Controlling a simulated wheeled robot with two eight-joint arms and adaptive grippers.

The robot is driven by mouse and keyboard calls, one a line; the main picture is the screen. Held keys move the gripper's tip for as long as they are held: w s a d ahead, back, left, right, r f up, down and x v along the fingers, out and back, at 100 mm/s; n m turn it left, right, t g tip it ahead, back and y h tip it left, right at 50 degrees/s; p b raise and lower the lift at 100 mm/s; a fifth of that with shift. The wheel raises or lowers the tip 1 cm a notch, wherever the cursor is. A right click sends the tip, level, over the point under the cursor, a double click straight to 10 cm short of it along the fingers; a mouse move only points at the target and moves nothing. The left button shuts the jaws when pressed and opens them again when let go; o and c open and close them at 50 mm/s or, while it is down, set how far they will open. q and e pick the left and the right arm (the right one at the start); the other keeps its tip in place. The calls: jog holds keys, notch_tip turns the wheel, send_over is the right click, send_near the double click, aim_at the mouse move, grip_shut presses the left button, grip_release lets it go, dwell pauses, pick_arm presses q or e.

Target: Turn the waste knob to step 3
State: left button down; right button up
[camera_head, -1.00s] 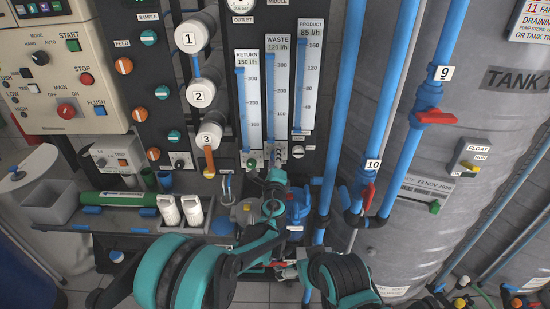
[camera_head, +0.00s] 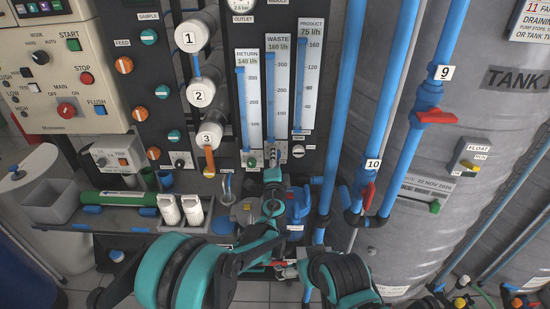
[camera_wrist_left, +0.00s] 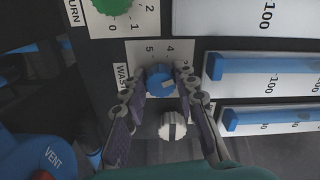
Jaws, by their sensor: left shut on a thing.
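The waste knob (camera_wrist_left: 160,79) is blue with a pale mark on its face, on a white numbered plate in the left wrist view. The 4 and 5 show beside it; other numbers are hidden by a finger. My left gripper (camera_wrist_left: 162,82) has its two fingers on either side of the knob, shut on it. In the head view my left gripper (camera_head: 271,158) reaches up to the panel below the waste flow meter (camera_head: 277,90) and hides most of the knob. That meter's label reads 160 l/h. My right gripper is not in view.
A green return knob (camera_wrist_left: 110,7) and a white product knob (camera_wrist_left: 172,126) flank the waste knob. The return meter (camera_head: 248,105) reads 140 l/h and the product meter (camera_head: 309,75) 75 l/h. Blue pipes (camera_head: 340,110) stand to the right.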

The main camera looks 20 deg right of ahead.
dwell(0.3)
pick_arm(q)
jog(key=c, duration=1.2)
grip_release()
